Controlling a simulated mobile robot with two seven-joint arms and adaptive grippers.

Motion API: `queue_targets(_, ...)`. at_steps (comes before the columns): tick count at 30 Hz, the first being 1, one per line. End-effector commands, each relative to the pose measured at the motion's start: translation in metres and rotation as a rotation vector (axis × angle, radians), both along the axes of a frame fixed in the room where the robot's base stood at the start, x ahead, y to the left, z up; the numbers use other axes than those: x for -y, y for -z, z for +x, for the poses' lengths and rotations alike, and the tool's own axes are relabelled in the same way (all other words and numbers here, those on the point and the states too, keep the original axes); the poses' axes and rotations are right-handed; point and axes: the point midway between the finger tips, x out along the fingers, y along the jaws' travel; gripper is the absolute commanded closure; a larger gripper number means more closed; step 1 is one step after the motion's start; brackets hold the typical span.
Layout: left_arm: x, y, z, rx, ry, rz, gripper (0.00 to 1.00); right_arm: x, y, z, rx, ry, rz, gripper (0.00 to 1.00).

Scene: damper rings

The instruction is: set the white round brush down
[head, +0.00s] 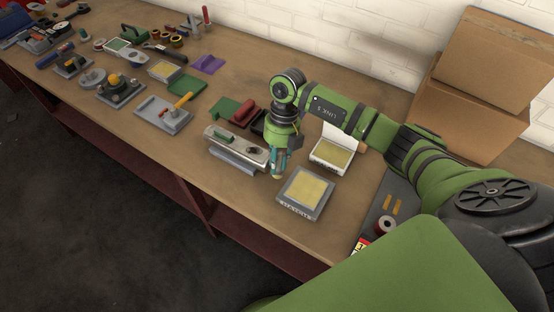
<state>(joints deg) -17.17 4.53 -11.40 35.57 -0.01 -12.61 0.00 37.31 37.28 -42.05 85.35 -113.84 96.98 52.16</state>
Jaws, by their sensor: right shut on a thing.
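My right gripper (280,162) points down over the bench near the middle of the head view. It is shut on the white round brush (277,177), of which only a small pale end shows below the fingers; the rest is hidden. The brush is just left of and behind a grey tray with a yellow pad (289,205). I cannot tell whether its end touches the bench. My left gripper is not in view.
A grey metal fixture (239,149) stands close to the left of my right gripper. An open white box with yellow contents (318,158) is to the right. Cardboard boxes (461,102) stand at the wall.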

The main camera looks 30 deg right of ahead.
Motion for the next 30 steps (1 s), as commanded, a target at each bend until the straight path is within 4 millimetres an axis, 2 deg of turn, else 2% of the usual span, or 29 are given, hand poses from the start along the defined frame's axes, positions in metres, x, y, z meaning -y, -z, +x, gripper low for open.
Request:
queue_targets(13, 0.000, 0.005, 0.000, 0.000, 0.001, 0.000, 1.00, 0.000, 0.007, 0.000, 0.000, 0.000, 0.000, 1.00)
queue_targets(14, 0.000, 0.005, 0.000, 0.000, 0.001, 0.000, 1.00, 0.000, 0.006, 0.000, 0.000, 0.000, 0.000, 0.64)
queue_targets(15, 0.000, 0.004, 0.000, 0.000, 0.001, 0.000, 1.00, 0.000, 0.006, 0.000, 0.000, 0.000, 0.000, 0.49)
queue_targets(26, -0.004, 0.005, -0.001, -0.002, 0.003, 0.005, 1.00, 0.000, 0.005, 0.001, 0.002, 0.001, 0.000, 0.49)
queue_targets(30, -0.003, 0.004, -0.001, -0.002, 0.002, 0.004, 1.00, 0.003, -0.007, 0.004, 0.005, 0.001, 0.000, 0.49)
